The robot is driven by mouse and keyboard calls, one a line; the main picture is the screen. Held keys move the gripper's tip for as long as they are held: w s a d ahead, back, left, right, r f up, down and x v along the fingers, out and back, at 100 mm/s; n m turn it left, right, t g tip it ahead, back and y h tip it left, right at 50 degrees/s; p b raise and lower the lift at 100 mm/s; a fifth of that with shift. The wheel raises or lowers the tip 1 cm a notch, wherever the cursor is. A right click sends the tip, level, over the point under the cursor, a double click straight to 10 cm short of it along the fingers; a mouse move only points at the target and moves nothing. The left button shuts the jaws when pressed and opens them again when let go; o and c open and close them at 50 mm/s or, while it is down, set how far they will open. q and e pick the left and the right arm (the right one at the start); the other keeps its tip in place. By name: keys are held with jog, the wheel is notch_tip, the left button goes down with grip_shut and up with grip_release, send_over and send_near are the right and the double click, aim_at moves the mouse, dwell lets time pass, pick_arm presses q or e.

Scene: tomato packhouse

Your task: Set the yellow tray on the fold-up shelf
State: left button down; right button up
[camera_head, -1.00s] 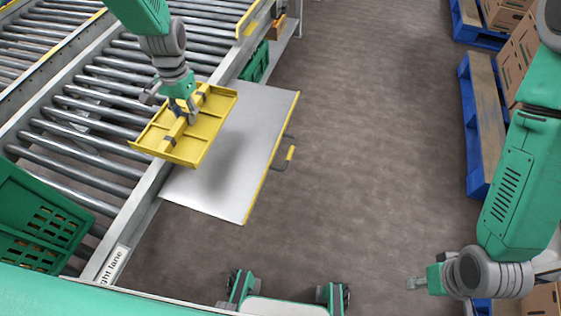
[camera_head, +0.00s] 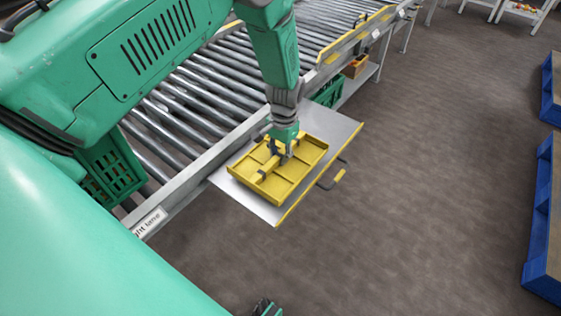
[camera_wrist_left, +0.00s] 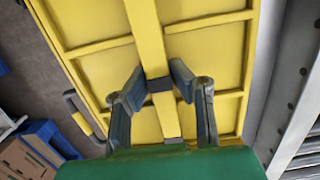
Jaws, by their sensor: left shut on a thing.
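The yellow tray (camera_head: 305,168) is a shallow rectangle with dividers and a raised middle bar. It shows over the grey fold-up shelf (camera_head: 340,130), which is swung out level from the conveyor's side. My left gripper (camera_head: 279,156) is shut on the tray's middle bar from above. In the left wrist view the fingers (camera_wrist_left: 162,84) close on both sides of the bar, and the tray (camera_wrist_left: 210,52) fills most of the picture. I cannot tell whether the tray touches the shelf or hangs just above it.
The roller conveyor (camera_head: 205,92) runs along the shelf's left side. A green crate (camera_head: 112,165) stands on it at left, and another green crate (camera_head: 328,91) sits beyond the shelf. A handle (camera_head: 333,180) juts from the shelf's yellow edge. Blue pallets (camera_head: 545,215) stand at right; the floor between is clear.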

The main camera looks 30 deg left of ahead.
aim_at(281, 151)
pick_arm(q)
notch_tip(281, 151, down, 2)
jog(key=shift+a+f, duration=0.1)
jog(key=shift+f, duration=0.1)
jog(key=shift+a+r, duration=0.1)
jog(key=shift+a, duration=0.05)
jog(key=c, duration=1.4)
grip_release()
jog(key=shift+c, duration=0.2)
jog(key=shift+r, duration=0.3)
jog(key=r+p, duration=0.1)
jog(key=r, duration=0.2)
jog(key=w+r+p, duration=0.1)
jog(key=r, duration=0.3)
jog(key=r+p, duration=0.1)
jog(key=r, duration=0.3)
jog(key=shift+w+r, duration=0.2)
